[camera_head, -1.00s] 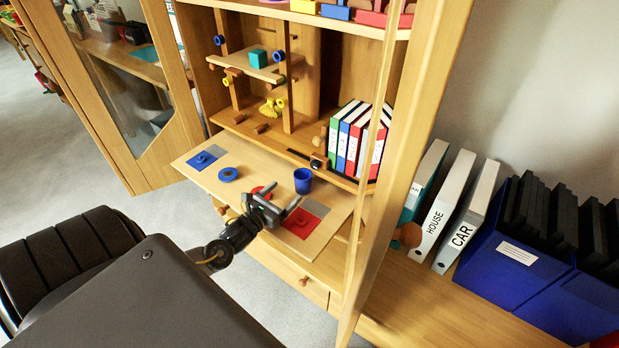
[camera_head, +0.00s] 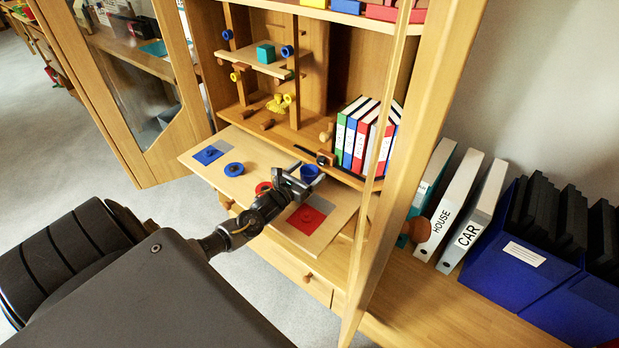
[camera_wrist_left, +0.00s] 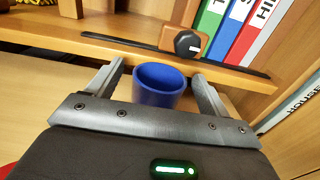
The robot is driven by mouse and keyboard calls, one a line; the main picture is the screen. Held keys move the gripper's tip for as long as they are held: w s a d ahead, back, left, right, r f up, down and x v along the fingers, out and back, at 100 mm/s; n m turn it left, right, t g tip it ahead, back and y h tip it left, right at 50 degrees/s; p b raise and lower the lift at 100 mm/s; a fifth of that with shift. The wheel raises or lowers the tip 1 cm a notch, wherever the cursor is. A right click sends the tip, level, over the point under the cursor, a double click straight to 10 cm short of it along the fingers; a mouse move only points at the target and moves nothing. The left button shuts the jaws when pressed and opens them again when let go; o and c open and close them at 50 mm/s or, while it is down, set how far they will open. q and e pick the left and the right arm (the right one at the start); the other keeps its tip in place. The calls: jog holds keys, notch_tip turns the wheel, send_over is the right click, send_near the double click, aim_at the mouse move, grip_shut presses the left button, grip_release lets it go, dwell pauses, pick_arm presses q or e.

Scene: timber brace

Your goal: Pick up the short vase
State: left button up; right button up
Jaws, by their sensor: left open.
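A short blue vase (camera_head: 309,172), shaped like an open cup, stands upright on the light wooden pull-out board (camera_head: 215,172). My left gripper (camera_head: 301,179) is open at the vase and partly covers it in the head view. In the left wrist view the vase (camera_wrist_left: 160,84) sits between the two spread fingers of the gripper (camera_wrist_left: 162,88), with a gap visible on the left side. The right finger looks close to the vase; I cannot tell whether it touches. My right gripper is not in view.
The board also carries a blue ring (camera_head: 234,169), a red round piece (camera_head: 263,188) and blue and red squares. Behind it, a shelf holds several binders (camera_head: 365,138) and a dark knob-like piece (camera_wrist_left: 187,43). The open cabinet door (camera_head: 400,180) stands to the right.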

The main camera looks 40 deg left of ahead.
pick_arm(q)
jog(key=shift+w, duration=0.55)
jog(key=c, duration=1.1)
jog(key=shift+c, duration=0.3)
jog(key=shift+r, duration=0.1)
